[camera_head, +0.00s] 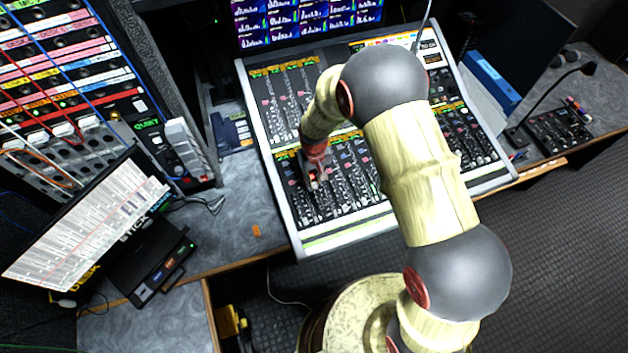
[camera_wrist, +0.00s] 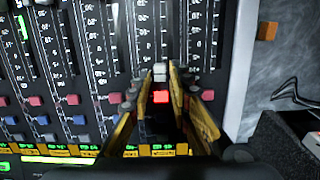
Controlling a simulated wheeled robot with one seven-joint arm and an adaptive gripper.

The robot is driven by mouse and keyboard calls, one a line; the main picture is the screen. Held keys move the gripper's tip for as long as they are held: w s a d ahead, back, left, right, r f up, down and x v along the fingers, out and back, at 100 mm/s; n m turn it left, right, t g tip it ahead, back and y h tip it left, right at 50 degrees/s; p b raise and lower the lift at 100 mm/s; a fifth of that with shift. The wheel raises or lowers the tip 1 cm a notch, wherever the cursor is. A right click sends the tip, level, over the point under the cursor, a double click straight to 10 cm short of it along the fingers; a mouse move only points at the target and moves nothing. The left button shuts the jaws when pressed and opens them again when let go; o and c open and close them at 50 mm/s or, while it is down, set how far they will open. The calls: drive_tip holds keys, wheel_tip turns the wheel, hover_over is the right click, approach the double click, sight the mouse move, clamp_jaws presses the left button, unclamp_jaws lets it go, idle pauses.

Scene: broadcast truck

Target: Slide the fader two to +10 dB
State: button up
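My gripper (camera_head: 312,177) is over the left end of the lower fader bank on the mixing console (camera_head: 345,232). In the wrist view my gripper (camera_wrist: 161,72) has its two yellow fingers drawn together around a light grey fader cap, fader two (camera_wrist: 160,71), in the second column from the console's edge. The fingertips appear to touch its sides. A lit red button (camera_wrist: 160,98) shows between the fingers in the same column. Part of the neighbouring column is hidden by the right finger.
A small orange block (camera_head: 256,230) lies on the grey desk left of the console. A tilted screen (camera_head: 85,225) and patch rack (camera_head: 70,95) stand further left.

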sight(314, 184)
wheel_tip(314, 184, up, 11)
drive_tip(key=shift+r, duration=0.2)
idle(0.3)
drive_tip(key=shift+s, duration=0.1)
drive_tip(key=s+d+r+m+t+b, duration=0.1)
drive_tip(key=s+d+r+t+b, duration=0.1)
drive_tip(key=s+d+r+b, duration=0.2)
drive_tip(key=s+d+r+m+t+b, duration=0.2)
drive_tip(key=s+d+r, duration=0.9)
drive_tip(key=s+r, duration=0.6)
drive_tip(key=shift+s+d+r+t+b, duration=0.15)
drive_tip(key=shift+s+r+t+b, duration=0.25)
drive_tip(key=shift+s+t+b, duration=0.55)
drive_tip(key=shift+s, duration=0.1)
